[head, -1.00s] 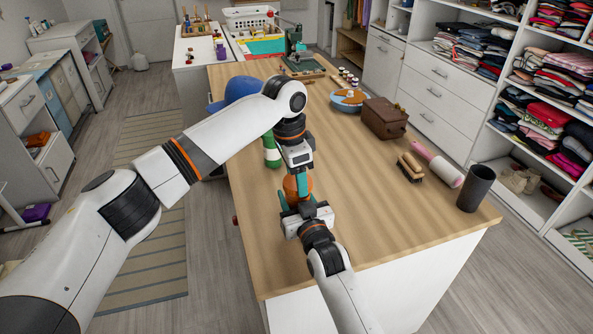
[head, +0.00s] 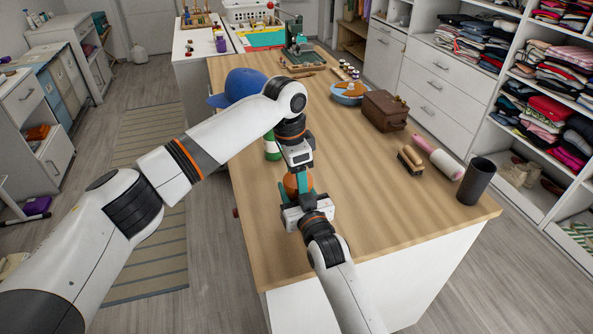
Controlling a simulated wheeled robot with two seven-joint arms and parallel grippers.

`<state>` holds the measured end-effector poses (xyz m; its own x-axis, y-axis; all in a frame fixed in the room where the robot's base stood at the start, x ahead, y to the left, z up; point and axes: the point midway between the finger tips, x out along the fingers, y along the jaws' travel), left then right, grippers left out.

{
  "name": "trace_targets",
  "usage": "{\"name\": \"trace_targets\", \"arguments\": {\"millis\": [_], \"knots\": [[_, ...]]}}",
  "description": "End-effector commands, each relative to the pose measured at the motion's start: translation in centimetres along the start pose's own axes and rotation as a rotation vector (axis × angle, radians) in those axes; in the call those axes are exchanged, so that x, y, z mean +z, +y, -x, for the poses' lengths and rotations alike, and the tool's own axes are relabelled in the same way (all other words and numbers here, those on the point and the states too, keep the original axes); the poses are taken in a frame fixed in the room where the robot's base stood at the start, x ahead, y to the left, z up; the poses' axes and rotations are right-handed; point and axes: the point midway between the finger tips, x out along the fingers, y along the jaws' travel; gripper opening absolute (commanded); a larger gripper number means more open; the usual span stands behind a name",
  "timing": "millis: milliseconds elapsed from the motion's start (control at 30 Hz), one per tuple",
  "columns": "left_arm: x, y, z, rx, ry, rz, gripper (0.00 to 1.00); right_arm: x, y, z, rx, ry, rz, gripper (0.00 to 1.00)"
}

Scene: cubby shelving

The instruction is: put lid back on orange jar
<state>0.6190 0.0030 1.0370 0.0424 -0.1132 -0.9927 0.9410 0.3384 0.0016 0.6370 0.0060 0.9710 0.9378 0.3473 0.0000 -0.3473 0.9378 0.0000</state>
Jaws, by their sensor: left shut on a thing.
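The orange jar (head: 291,184) is near the table's left edge, partly hidden by both grippers. My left gripper (head: 304,181) points down at the top of the jar from above, with its teal fingers beside the orange surface. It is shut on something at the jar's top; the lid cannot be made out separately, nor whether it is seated. My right gripper (head: 297,196) reaches in from the front, low at the jar, with teal fingers on either side of it. Whether these fingers touch the jar is hidden.
A green-and-white bottle (head: 271,148) stands close behind my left gripper, and a blue cap (head: 243,85) lies farther back. A brush (head: 411,160), pink-handled lint roller (head: 440,160), dark cylinder (head: 475,181) and brown case (head: 384,110) are at the right. The table's middle is clear.

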Motion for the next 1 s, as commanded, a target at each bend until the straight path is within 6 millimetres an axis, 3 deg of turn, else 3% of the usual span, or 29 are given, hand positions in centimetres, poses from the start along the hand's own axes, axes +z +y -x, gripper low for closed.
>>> {"name": "trace_targets", "arguments": {"millis": [1000], "knots": [[-0.1,-0.1,-1.3,-0.002,0.000,0.000,0.38,-0.1,0.0,0.0,0.000,0.002,0.000,0.08]]}}
